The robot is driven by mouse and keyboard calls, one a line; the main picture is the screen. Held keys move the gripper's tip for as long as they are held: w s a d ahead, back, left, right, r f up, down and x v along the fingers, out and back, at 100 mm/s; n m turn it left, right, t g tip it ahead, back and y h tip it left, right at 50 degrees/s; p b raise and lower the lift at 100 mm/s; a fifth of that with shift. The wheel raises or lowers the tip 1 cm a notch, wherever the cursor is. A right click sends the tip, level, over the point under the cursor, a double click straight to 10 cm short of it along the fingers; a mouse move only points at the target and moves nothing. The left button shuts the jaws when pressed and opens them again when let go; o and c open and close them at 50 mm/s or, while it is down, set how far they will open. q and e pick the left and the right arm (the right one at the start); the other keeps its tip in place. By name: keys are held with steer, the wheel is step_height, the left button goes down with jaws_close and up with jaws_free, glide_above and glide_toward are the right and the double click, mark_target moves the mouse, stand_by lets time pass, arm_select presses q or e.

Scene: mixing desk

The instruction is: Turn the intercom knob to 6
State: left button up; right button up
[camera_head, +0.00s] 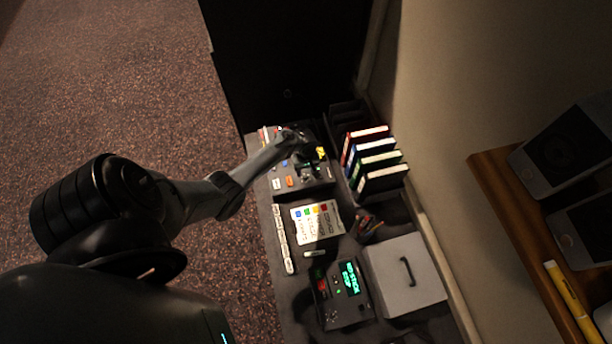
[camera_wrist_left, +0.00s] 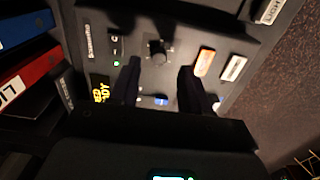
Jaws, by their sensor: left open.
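A black knob (camera_wrist_left: 158,54) with small marks around it stands on the grey control panel (camera_head: 318,184). I take it for the intercom knob, but no name or number by it can be read. My left gripper (camera_wrist_left: 160,72) is open, and its two dark fingers point at the panel. In the left wrist view the knob shows in the gap, a little beyond the fingertips. I see no contact. In the head view the left gripper (camera_head: 302,140) is over the far part of the panel, and my arm hides some of it. My right gripper is not in view.
Colored binders (camera_head: 375,160) stand beside the panel. Nearer are a label card (camera_head: 317,222), a green-lit box (camera_head: 348,280) and a grey lidded box (camera_head: 405,275).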

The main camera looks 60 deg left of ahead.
mark_target(306, 177)
arm_select(q)
steer(key=shift+f+b, duration=0.7)
steer(key=shift+f, duration=1.5)
steer(key=shift+c, duration=0.3)
jaws_close()
